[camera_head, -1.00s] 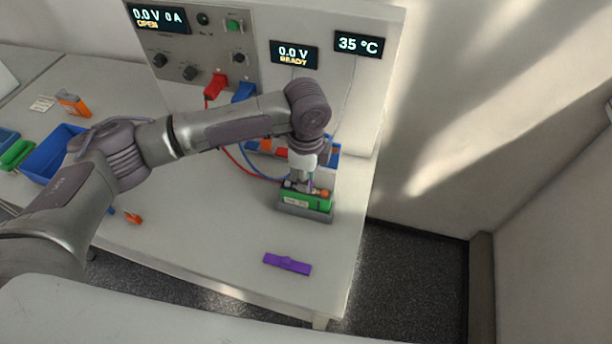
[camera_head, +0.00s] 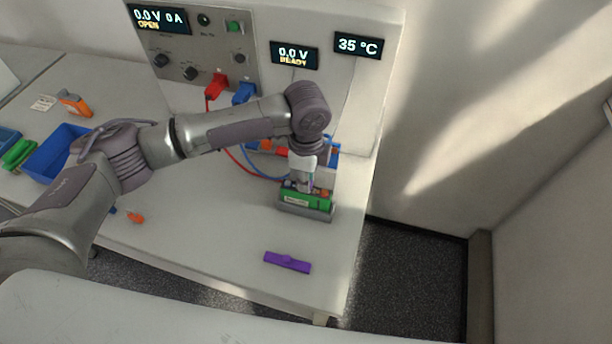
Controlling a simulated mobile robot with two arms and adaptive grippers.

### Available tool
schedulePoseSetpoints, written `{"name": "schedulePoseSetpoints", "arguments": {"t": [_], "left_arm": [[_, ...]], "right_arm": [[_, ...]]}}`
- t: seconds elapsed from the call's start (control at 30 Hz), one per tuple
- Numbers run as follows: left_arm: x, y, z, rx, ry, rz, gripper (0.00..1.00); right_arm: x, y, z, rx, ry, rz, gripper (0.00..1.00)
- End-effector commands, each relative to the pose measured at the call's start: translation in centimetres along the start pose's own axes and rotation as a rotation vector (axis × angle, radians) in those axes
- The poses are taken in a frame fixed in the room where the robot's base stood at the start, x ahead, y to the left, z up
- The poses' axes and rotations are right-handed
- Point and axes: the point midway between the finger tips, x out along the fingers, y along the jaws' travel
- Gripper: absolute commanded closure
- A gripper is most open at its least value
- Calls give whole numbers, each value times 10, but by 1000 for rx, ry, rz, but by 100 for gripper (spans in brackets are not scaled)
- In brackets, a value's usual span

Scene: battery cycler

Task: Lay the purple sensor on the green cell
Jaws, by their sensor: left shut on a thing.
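The purple sensor (camera_head: 287,262) lies flat on the table near its front right edge. The green cell (camera_head: 318,202) sits in a grey holder (camera_head: 305,212) further back on the table. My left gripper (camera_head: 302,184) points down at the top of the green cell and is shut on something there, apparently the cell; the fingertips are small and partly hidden. The purple sensor is apart from the gripper and the cell. My right gripper is not in view.
The cycler panel (camera_head: 205,45) stands at the back with red (camera_head: 216,84) and blue (camera_head: 243,93) plugs and cables. A blue bin (camera_head: 52,158) and another green cell (camera_head: 18,155) are at the left. Small orange clips lie on the table. The table between cell and sensor is clear.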

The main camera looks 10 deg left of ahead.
Motion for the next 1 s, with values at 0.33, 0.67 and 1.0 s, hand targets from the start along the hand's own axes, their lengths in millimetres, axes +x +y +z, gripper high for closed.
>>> {"name": "schedulePoseSetpoints", "arguments": {"t": [0.33,0.67,1.0], "left_arm": [[4,0,0,0,1,0,100],[8,0,0,0,0,0,100],[9,0,0,0,0,0,51]], "right_arm": [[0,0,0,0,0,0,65],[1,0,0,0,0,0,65],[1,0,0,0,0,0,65]]}}
